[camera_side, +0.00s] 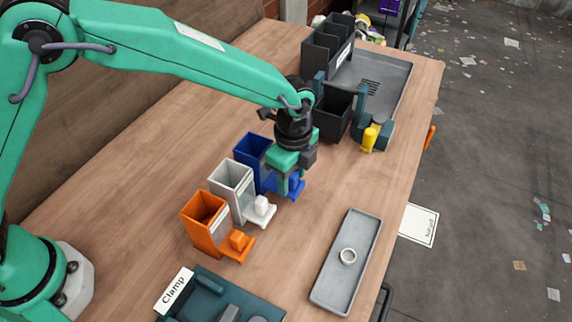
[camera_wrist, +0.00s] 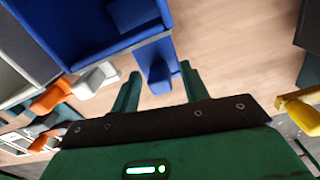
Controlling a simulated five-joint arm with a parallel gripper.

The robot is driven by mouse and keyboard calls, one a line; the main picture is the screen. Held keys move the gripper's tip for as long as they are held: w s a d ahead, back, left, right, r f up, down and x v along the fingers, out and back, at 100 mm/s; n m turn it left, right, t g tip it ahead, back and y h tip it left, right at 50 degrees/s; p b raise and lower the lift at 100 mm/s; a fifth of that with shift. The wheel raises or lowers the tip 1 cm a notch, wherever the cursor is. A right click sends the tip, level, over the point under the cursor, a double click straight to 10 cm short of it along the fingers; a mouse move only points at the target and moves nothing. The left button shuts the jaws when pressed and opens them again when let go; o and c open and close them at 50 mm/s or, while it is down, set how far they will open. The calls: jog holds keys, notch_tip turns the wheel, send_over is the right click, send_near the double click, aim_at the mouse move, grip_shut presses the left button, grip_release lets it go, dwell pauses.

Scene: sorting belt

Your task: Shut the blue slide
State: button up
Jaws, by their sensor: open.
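The blue bin (camera_side: 254,158) stands at the back of a row of three bins. Its blue slide (camera_side: 292,191) sticks out at the front right, with a blue knob on it, and is partly hidden by my gripper. In the wrist view the blue slide (camera_wrist: 157,52) reaches out from under the blue bin (camera_wrist: 85,35), its knob (camera_wrist: 159,76) pointing toward me. My gripper (camera_side: 289,187) is open at the slide. In the wrist view its two fingers (camera_wrist: 160,76) appear on either side of the knob, with gaps; I cannot tell the height between them.
A white bin (camera_side: 232,180) and an orange bin (camera_side: 205,213) stand nearer the front, each with its slide out. A black bin (camera_side: 334,112) and a yellow handle (camera_side: 369,138) are behind my gripper. A grey tray (camera_side: 328,288) with a ring lies right. Bare wood lies between.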

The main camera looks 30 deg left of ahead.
grip_shut()
jog(key=shift+a+r, duration=0.1)
jog(key=shift+a, duration=1.55)
grip_release()
jog(key=shift+d+r, duration=0.1)
notch_tip(320, 180, up, 8)
jog(key=shift+f, duration=0.2)
